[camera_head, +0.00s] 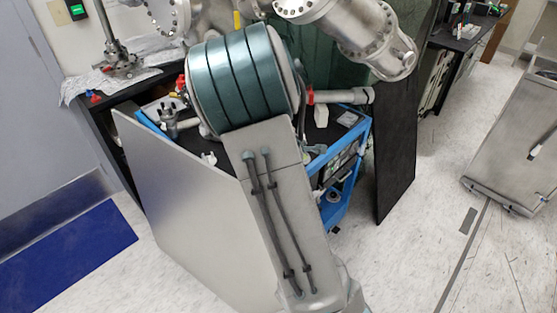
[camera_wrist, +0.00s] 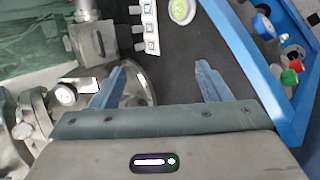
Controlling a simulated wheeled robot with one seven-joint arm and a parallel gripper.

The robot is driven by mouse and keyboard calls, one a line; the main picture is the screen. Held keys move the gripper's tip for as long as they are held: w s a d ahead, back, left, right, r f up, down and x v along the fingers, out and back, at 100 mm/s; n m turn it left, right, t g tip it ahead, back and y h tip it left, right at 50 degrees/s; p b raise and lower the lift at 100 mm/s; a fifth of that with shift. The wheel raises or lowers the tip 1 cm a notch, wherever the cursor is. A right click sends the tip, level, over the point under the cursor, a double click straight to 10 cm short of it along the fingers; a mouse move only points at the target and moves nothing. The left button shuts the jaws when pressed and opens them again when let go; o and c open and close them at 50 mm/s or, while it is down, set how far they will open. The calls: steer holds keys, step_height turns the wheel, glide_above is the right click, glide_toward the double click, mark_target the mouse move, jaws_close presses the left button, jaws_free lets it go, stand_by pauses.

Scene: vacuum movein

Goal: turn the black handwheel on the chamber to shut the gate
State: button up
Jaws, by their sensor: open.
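My gripper (camera_wrist: 158,82) is open in the wrist view, its two blue-grey fingers apart with nothing held between them. A round metallic rim (camera_wrist: 148,82) shows partly behind the left finger; I cannot tell whether it is the handwheel. I cannot make out a black handwheel in either view. The metal chamber parts (camera_head: 357,32) show at the top of the head view, with a bolted flange (camera_head: 170,14) further left. Metal fittings (camera_wrist: 32,115) also show at the left of the wrist view. My arm hides the gripper and much of the middle in the head view.
A blue-framed cart (camera_head: 365,135) with a dark top stands behind my arm; its blue edge (camera_wrist: 243,65) crosses the wrist view's right side. A grey panel (camera_head: 180,205) stands left of my arm and a black panel (camera_head: 398,150) right.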

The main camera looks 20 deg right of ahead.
steer(key=s+a+r+m+g+y, duration=0.1)
steer(key=s+a+m+g+y, duration=0.1)
steer(key=s+a+m, duration=0.3)
steer(key=shift+s+a+r, duration=0.15)
steer(key=shift+a+r, duration=0.1)
steer(key=shift+r, duration=0.1)
